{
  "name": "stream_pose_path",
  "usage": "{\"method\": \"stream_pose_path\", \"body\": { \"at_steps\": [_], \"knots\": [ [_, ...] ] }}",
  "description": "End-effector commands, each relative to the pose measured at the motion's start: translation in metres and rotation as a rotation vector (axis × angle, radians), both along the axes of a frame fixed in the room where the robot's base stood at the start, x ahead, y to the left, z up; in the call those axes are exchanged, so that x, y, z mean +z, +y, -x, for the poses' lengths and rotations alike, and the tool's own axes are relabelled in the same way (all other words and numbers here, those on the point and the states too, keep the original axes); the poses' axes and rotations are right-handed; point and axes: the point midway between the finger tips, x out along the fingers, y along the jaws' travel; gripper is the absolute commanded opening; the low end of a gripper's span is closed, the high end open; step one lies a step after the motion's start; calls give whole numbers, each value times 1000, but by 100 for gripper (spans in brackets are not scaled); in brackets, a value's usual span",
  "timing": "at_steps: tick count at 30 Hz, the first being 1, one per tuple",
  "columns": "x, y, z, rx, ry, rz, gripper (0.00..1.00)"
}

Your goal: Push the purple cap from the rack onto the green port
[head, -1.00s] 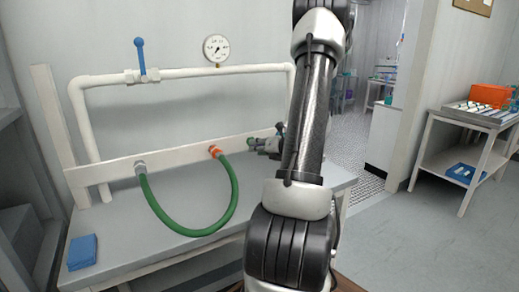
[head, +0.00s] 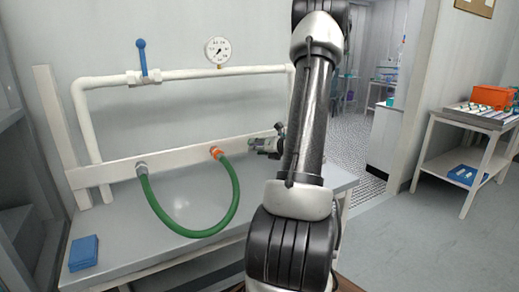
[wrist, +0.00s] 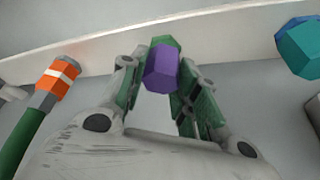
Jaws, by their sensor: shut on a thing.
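The purple cap (wrist: 161,72) is held between the two fingers of my gripper (wrist: 157,88) in the wrist view. Directly behind it, the green port (wrist: 166,42) shows on the white board, mostly covered by the cap. The cap lines up closely with the port; I cannot tell whether they touch or how far the cap is on. In the head view my gripper (head: 265,145) is small, close in front of the board's right end, partly hidden by my arm. The cap and port cannot be made out there.
A teal fitting (wrist: 303,45) is right of the cap. An orange fitting (wrist: 59,76) with a green hose (head: 190,234) is to the left. A white pipe carries a blue valve handle (head: 141,57) and a gauge (head: 218,52). A blue block (head: 83,252) lies on the bench.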

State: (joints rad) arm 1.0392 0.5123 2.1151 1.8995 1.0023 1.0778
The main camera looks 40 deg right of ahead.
Motion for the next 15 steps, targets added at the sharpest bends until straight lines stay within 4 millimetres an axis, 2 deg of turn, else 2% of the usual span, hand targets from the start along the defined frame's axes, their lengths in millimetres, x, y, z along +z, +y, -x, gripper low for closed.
{"method": "stream_pose_path", "body": {
  "at_steps": [7,8,9,12,15],
  "knots": [
    [0,-1,-6,1,-1,1,11],
    [0,-1,-7,1,-1,1,33],
    [0,-1,-6,1,-1,0,41],
    [0,-1,-6,1,-1,0,57],
    [0,-1,-6,1,-1,0,57]
  ]
}}
